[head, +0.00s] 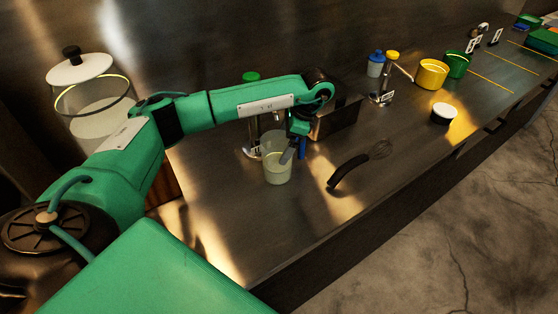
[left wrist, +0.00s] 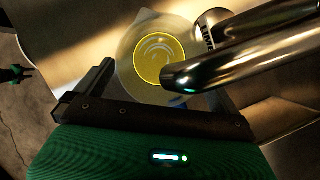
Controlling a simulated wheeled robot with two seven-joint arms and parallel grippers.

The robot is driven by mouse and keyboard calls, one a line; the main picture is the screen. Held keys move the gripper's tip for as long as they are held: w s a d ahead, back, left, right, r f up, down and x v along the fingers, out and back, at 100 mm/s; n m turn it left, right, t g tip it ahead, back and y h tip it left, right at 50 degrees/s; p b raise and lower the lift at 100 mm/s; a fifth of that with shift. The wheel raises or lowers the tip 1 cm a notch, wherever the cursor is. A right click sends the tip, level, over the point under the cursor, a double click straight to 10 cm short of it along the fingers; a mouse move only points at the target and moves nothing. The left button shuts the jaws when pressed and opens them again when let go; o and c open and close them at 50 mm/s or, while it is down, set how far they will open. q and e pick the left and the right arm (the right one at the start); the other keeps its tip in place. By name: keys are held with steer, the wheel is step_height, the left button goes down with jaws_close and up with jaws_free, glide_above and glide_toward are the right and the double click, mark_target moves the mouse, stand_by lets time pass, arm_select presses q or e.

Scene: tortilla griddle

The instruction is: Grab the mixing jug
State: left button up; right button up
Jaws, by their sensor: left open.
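The mixing jug (head: 276,172) is a pale translucent vessel standing upright on the metal counter. In the left wrist view the jug (left wrist: 145,25) shows from above with yellow contents inside. My left gripper (head: 292,152) is at the jug's upper right side in the head view, with its fingers apart. In the left wrist view the open gripper (left wrist: 160,92) has its fingers on either side of the lower part of the jug's outline. I cannot tell whether a finger touches the jug. My right gripper is not in view.
A metal spout (left wrist: 250,45) crosses close above the jug in the left wrist view. A green-capped dispenser (head: 251,77) stands behind my forearm. A whisk (head: 360,165) lies right of the jug. A dark metal box (head: 338,118) stands behind. A large lidded jar (head: 95,105) is at left.

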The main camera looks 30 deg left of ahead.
mark_target(277, 148)
arm_select(q)
steer(key=f+p, duration=0.1)
steer(key=s+a+f, duration=0.1)
steer(key=shift+s+a+f+p, duration=0.2)
steer(key=shift+a+f+p, duration=0.1)
steer(key=shift+p, duration=0.1)
steer(key=shift+f, duration=0.45)
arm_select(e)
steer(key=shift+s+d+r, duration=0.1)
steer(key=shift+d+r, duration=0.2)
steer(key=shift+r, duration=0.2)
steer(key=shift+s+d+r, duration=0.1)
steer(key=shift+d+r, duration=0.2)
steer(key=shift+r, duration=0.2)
arm_select(q)
steer(key=shift+a, duration=0.1)
steer(key=c, duration=1.4)
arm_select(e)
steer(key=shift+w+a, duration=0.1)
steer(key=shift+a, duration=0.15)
